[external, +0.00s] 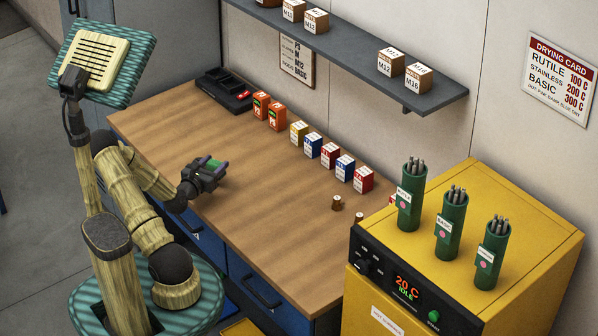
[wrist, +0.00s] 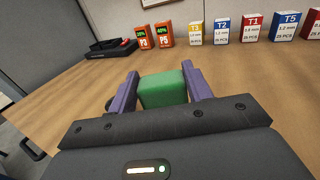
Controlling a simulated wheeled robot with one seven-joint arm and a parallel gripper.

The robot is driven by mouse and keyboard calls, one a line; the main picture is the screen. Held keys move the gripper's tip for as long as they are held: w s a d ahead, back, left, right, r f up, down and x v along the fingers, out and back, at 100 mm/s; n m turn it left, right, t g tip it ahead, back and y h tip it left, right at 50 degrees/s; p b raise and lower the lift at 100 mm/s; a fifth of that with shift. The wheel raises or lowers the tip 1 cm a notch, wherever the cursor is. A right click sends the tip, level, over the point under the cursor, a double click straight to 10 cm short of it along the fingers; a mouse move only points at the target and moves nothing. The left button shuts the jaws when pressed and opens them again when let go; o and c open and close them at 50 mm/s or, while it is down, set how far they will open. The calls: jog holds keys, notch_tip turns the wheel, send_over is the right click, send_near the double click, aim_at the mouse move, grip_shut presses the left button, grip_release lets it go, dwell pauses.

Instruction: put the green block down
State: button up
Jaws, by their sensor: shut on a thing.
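The green block (wrist: 163,89) sits between the two purple fingers of my gripper (wrist: 158,88) in the wrist view. The fingers are shut on its sides. In the external view my gripper (external: 214,168) is over the left part of the wooden bench (external: 260,215), near its front edge, and a bit of the green block (external: 211,163) shows between the fingers. I cannot tell whether the block touches the bench top.
Orange packs (external: 269,111) and small labelled boxes (external: 329,155) stand in a row along the back. A black tray (external: 222,90) is at the far left. Two small brown pieces (external: 337,202) lie at the right. A yellow oven (external: 480,270) stands beyond. The bench middle is clear.

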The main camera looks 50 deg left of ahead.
jog(key=shift+f, duration=1.85)
jog(key=shift+f, duration=0.15)
jog(key=o, duration=1)
jog(key=shift+c, duration=0.2)
jog(key=shift+r, duration=0.2)
jog(key=shift+s+d+f, duration=0.1)
jog(key=shift+s, duration=0.25)
jog(key=v, duration=1)
jog(key=shift+r, duration=0.2)
jog(key=shift+s+d+f+p, duration=0.2)
jog(key=shift+s+d+p, duration=0.1)
jog(key=shift+s+p, duration=0.25)
